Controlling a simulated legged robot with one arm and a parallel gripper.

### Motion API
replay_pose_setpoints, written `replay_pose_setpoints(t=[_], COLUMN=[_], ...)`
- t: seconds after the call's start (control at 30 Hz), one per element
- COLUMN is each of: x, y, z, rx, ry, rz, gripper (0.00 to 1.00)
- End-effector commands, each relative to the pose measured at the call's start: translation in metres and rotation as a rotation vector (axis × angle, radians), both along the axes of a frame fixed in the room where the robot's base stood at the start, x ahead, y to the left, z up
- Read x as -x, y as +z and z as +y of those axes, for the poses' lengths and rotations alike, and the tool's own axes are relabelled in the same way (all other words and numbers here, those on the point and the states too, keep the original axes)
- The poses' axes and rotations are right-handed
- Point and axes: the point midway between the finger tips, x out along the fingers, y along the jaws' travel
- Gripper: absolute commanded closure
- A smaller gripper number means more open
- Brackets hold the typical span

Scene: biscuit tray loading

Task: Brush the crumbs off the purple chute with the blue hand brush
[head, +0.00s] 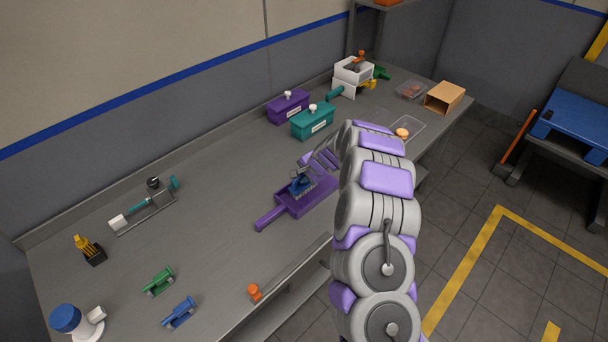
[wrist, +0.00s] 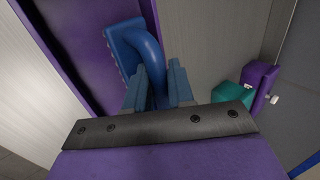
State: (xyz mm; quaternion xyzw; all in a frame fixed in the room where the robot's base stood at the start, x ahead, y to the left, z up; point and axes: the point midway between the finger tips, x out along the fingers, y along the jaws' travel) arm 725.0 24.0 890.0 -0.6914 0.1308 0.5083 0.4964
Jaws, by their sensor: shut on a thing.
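The purple chute (head: 269,217) lies on the grey workbench, its handle end toward the lower left. The chute also fills the upper left of the wrist view (wrist: 75,40). The blue hand brush (head: 300,184) is over the chute's wide part. In the wrist view the blue brush (wrist: 150,45) has its curved handle between my fingers. My gripper (wrist: 159,85) is shut on that handle. I cannot tell whether the bristles touch the chute. No crumbs can be made out; my arm hides part of the chute's right end in the head view.
A purple box (head: 288,106) and a teal box (head: 313,122) stand behind the chute. A clear tray (head: 408,126) and an orange-brown carton (head: 444,97) are at the far right. Green (head: 158,281) and blue (head: 179,312) tools lie front left.

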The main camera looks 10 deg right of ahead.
Motion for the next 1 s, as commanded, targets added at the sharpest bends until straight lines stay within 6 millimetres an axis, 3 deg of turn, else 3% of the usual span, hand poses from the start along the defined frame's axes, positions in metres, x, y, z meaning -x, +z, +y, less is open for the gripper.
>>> replay_pose_setpoints(t=[0.6,1.0], x=[0.001,0.001], y=[0.061,0.065], z=[-0.001,-0.001], rx=[-0.002,-0.001], ry=[-0.002,-0.003], rz=[-0.005,-0.005], gripper=[1.0,1.0])
